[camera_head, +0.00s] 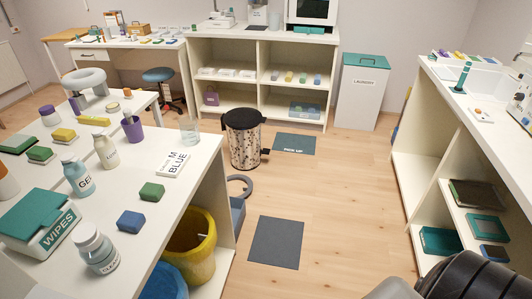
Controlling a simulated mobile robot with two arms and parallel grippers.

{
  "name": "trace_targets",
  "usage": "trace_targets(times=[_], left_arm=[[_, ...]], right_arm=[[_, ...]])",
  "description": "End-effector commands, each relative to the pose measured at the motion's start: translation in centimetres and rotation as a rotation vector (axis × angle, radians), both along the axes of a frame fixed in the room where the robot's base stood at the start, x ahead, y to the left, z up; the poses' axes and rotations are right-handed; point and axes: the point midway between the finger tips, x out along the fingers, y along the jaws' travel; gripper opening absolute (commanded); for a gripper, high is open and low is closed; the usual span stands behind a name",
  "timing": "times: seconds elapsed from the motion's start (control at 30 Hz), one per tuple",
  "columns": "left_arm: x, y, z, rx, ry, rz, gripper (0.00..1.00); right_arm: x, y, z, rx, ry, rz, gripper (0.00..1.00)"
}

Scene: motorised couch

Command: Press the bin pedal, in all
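The pedal bin (245,145) stands on the wooden floor in the middle of the view, just past the end of the left table. It is a speckled cylinder with a black top; I cannot tell surely whether its lid is shut. A small dark pedal (265,151) sticks out low on its right side, near the dark floor mat. Neither of my grippers shows in the view, so nothing of mine is seen at the pedal.
The left table (206,148) holds bottles, boxes and sponges, with a yellow bucket (190,250) below. A grey ring-shaped object (240,186) lies before the bin. Dark mats (276,243) lie on the floor. A laundry bin (360,95) stands behind. Floor at right centre is free.

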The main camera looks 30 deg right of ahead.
Motion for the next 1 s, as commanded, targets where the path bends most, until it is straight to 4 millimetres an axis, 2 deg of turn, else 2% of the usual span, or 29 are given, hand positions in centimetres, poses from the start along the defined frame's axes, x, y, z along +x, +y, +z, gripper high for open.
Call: trace_targets(times=[0.33,0.6,0.63,1.0], left_arm=[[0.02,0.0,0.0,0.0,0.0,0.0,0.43],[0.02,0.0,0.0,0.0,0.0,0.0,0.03],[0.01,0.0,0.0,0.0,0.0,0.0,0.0],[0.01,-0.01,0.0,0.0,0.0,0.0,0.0]], right_arm=[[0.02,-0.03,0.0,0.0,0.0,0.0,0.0],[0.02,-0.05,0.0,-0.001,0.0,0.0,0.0],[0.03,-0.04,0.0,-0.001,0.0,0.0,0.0],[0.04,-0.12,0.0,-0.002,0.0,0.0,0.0]])
